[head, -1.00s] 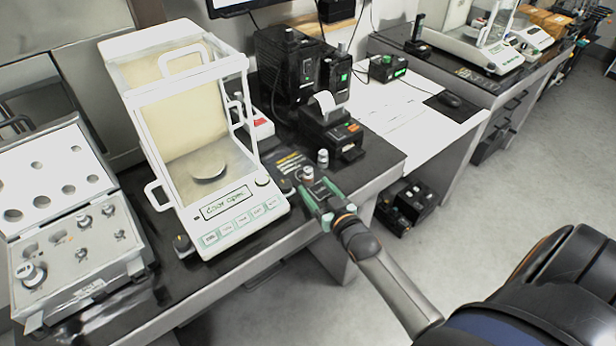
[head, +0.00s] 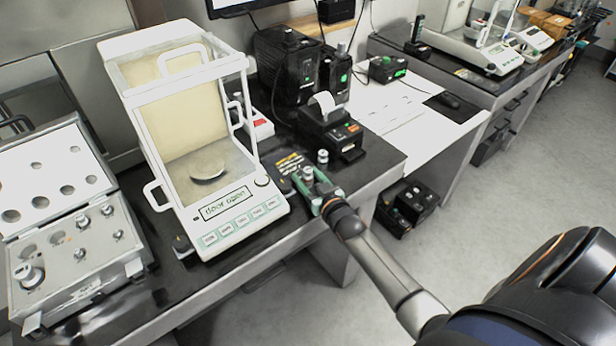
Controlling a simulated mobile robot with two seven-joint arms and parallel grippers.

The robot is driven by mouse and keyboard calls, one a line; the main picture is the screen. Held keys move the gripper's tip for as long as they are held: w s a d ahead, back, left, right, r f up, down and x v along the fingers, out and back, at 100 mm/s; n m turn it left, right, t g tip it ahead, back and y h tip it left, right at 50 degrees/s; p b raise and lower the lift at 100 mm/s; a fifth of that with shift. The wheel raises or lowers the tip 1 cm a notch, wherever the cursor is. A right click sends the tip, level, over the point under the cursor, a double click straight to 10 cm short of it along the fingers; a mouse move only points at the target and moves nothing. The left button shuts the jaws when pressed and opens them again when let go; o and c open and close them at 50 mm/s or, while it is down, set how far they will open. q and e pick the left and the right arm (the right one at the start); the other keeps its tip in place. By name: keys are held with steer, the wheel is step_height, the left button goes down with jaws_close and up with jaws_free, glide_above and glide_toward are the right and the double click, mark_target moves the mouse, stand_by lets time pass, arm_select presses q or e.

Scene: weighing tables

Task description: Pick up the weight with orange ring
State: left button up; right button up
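Two small metal weights stand on the dark table right of the balance. The nearer weight (head: 308,173) is between the fingertips of my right gripper (head: 308,179). The other weight (head: 322,157) stands just behind and to the right, outside the fingers. Both are too small to make out a ring colour for certain. The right gripper's green fingers are spread, one on each side of the nearer weight; I cannot tell whether they touch it. My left gripper is not in view.
The balance (head: 240,222) with its glass draft shield stands just left of the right gripper. A printer (head: 332,132) is behind the weights. An open weight case (head: 80,262) sits at the far left. The table's front edge runs under my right wrist.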

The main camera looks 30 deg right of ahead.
jaws_close()
stand_by(0.3)
steer(key=shift+r, duration=0.15)
